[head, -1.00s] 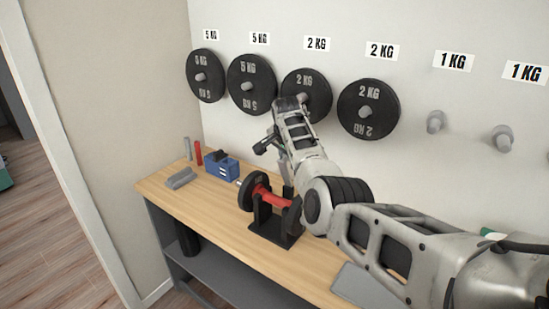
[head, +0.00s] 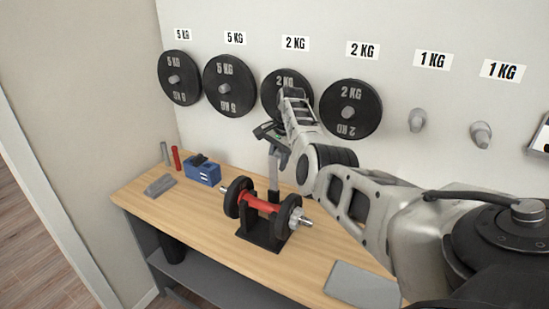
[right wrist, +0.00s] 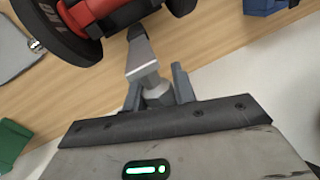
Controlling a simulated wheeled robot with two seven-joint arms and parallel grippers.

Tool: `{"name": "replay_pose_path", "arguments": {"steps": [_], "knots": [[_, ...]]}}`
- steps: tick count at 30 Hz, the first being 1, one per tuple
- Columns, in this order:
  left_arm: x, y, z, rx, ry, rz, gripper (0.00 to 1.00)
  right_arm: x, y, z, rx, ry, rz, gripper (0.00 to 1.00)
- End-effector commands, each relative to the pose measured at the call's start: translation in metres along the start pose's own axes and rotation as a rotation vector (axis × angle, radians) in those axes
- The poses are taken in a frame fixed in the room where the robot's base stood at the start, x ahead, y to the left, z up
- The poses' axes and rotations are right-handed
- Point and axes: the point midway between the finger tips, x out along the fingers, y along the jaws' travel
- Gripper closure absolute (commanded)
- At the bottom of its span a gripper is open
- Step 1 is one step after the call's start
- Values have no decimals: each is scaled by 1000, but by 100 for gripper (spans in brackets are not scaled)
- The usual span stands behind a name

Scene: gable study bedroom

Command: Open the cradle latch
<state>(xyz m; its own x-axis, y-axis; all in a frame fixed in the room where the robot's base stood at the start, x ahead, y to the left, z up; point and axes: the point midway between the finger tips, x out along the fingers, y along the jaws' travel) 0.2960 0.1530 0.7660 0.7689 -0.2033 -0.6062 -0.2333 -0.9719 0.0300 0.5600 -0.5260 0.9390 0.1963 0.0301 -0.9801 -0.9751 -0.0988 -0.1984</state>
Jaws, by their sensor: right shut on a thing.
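The black cradle (head: 262,240) stands on the wooden bench and holds a dumbbell with a red handle (head: 258,202) and black plates. A grey latch lever (head: 273,182) stands upright at the cradle's back side; it also shows in the right wrist view (right wrist: 143,62). My right gripper (head: 277,150) is above and behind the dumbbell, pointing down. In the right wrist view its fingers (right wrist: 157,92) are on either side of the lever's top, shut on it. The lever's foot is partly hidden by the dumbbell. My left gripper is not in view.
A blue box (head: 203,173), a red cylinder (head: 175,158) and a grey block (head: 160,185) lie at the bench's left end. A grey mat (head: 362,285) lies to the right. Weight plates (head: 351,108) hang on the wall close behind my right arm.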

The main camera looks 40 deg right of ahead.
Motion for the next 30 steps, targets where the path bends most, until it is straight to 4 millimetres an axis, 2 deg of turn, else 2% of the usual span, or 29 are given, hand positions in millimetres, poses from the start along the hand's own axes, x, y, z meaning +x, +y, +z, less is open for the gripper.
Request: {"name": "replay_pose_path", "arguments": {"steps": [5,6,7,8,16,20,25,30], "knots": [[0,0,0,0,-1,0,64,1,0,0,-1,3,-1,100],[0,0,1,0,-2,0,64,1,0,0,-1,3,-1,62],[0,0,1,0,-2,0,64,1,0,0,-1,3,-1,54],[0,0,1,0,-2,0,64,1,0,0,-1,3,0,52],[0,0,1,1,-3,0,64,0,0,0,0,2,0,52],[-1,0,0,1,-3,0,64,-10,-1,-1,0,5,-2,52],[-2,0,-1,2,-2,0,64,-41,-1,-1,0,6,-4,52],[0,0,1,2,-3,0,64,-84,-1,-1,-1,6,-5,52]]}}
